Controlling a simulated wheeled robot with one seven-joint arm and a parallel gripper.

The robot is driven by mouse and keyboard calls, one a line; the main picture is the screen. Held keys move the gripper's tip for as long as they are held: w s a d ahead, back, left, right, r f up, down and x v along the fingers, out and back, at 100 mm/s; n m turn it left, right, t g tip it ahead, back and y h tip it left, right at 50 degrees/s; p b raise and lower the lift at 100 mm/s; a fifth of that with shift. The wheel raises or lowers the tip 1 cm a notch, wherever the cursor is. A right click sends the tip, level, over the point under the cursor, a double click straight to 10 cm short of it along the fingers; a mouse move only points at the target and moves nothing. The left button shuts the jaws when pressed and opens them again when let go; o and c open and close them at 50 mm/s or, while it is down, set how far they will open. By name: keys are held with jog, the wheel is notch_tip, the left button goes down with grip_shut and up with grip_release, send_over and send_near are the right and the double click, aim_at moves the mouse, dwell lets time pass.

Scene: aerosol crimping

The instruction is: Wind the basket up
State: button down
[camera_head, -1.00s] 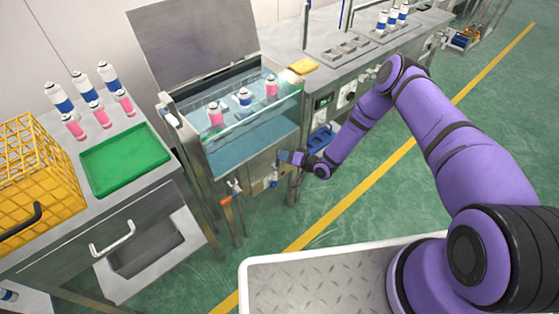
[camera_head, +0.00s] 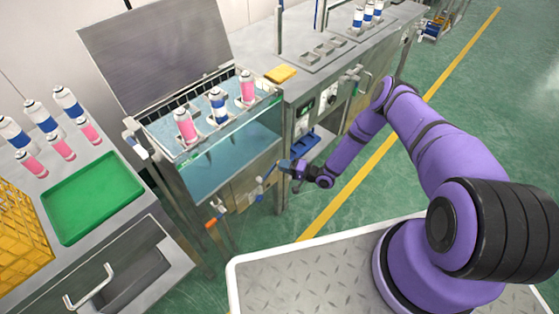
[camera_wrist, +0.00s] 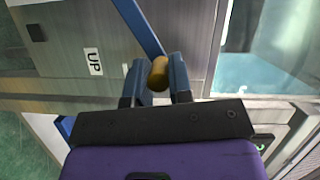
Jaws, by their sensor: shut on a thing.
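My gripper (camera_head: 286,166) is at the front of the water tank (camera_head: 225,172). In the wrist view my gripper (camera_wrist: 157,76) has its blue fingers shut on either side of a brown crank knob (camera_wrist: 159,72). A blue crank arm (camera_wrist: 138,24) runs from the knob up along the metal panel. The basket (camera_head: 203,132) is at about the level of the tank's rim, above most of the water. It carries two pink cans (camera_head: 185,126) and a white-and-blue can (camera_head: 218,105), all upright. Much of the basket's frame is hard to make out.
An "UP" label (camera_wrist: 93,62) is on the panel. The tank's metal lid (camera_head: 155,55) stands open behind. A green tray (camera_head: 92,197), a yellow crate (camera_head: 20,240) and several cans are on the left bench. A yellow sponge (camera_head: 281,74) lies right of the tank.

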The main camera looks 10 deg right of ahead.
jog(key=shift+m+y, duration=0.3)
jog(key=shift+m, duration=0.4)
jog(key=shift+w+d+f, duration=0.1)
jog(key=shift+d+f, duration=0.05)
jog(key=shift+f, duration=0.8)
jog(key=shift+w+d+f, duration=0.1)
jog(key=shift+d+f, duration=0.05)
jog(key=shift+f, duration=0.75)
jog(key=shift+d+f, duration=0.15)
jog(key=shift+f, duration=0.9)
jog(key=c, duration=1)
grip_release()
jog(key=shift+c, duration=0.2)
jog(key=shift+w, duration=0.1)
jog(key=v, duration=1.1)
